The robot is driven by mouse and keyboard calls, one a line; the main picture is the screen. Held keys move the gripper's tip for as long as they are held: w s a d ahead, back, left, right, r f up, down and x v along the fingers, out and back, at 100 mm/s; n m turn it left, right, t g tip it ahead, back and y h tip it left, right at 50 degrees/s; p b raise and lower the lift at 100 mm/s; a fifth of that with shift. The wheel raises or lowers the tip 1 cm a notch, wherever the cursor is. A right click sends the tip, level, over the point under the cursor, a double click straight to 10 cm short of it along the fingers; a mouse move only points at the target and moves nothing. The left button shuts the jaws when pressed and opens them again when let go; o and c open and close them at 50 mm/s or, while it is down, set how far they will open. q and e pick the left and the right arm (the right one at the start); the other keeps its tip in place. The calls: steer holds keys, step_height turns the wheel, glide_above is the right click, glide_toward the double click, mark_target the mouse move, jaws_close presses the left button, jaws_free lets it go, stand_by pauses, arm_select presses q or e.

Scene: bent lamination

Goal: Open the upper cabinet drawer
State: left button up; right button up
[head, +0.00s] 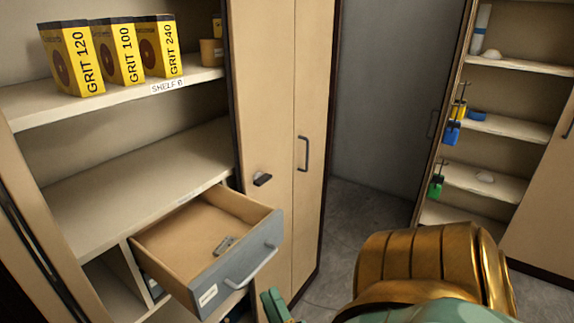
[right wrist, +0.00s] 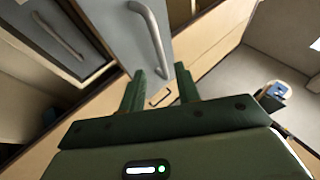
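The upper cabinet drawer (head: 235,262) stands pulled out of the cabinet in the head view, its inside showing. It has a grey front, a white label and a bar handle (head: 251,266). A small metal piece (head: 224,244) lies on the drawer floor. In the right wrist view the handle (right wrist: 150,38) is just beyond the fingertips of my right gripper (right wrist: 160,72). The two green fingers are apart with nothing between them, so the gripper is open. In the head view only a green part of it shows at the bottom, below the handle. My left gripper is not in view.
Yellow GRIT boxes (head: 120,52) stand on the shelf (head: 110,100) above. A tall cabinet door (head: 265,110) with a dark latch rises right of the drawer. Another shelf unit (head: 500,125) stands at the right. Grey floor (head: 350,215) is free between them.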

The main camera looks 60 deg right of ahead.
steer(key=b+v, duration=0.1)
steer(key=v, duration=0.9)
steer(key=shift+b, duration=0.4)
